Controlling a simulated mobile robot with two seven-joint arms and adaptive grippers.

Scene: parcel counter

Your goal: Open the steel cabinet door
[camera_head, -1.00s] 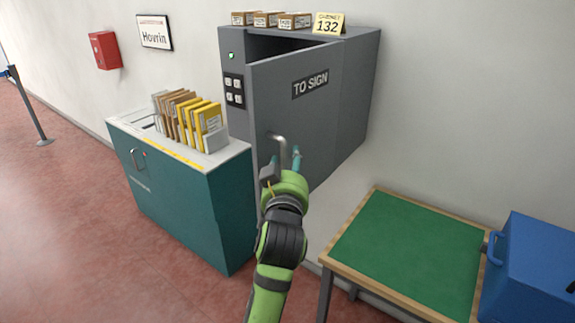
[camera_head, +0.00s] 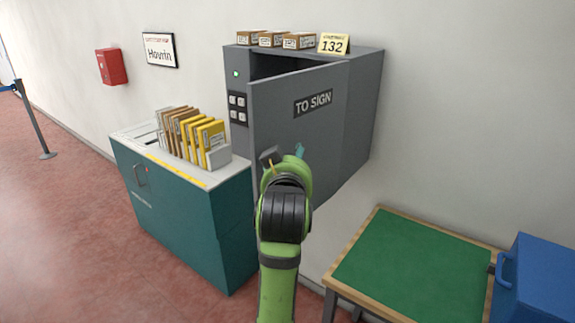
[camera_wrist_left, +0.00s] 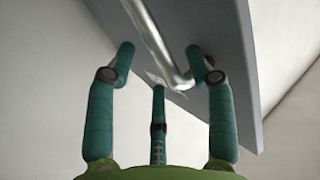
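The grey steel cabinet (camera_head: 361,120) is on the wall. Its door (camera_head: 300,130), marked "TO SIGN", stands ajar, with a dark gap along the top. My left gripper (camera_head: 284,154) is at the front of the door, below the sign, and hides the handle in the head view. In the left wrist view, the metal handle (camera_wrist_left: 156,42) runs between the spread teal fingers of my left gripper (camera_wrist_left: 160,60). The fingers are open, and its lower end is close to the right finger; I cannot tell whether they touch. My right gripper is not in view.
A teal counter unit (camera_head: 185,220) with several upright envelopes (camera_head: 190,135) stands left of the door. A green-topped table (camera_head: 410,270) with a blue box (camera_head: 540,280) is at the lower right. Small boxes (camera_head: 270,40) and a "132" card (camera_head: 334,44) sit on the cabinet.

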